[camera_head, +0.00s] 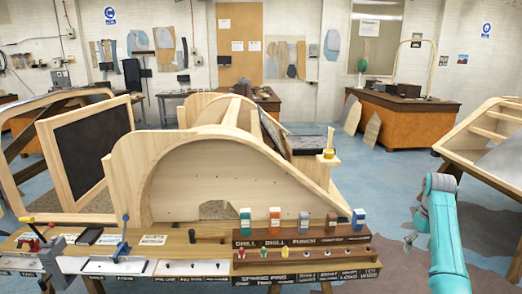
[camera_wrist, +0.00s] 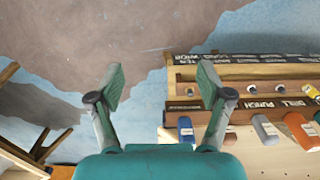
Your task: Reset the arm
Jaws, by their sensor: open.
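My teal arm (camera_head: 445,240) rises at the right side of the head view, folded, beside the right end of the workbench. In that view my gripper is small and partly hidden, near the arm's left side. In the wrist view my gripper (camera_wrist: 160,85) is open, its two fingers spread wide with nothing between them. Beyond the fingers is the brown and blue floor (camera_wrist: 140,40). The gripper touches no object that I can see.
A tool bench (camera_head: 180,262) with labelled slots and several coloured tools (camera_head: 275,216) stands left of my arm. A wooden bodyframe (camera_head: 240,180) stands behind it. Another wooden frame (camera_head: 495,135) is at the right. Blue floor (camera_head: 375,180) between them is clear.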

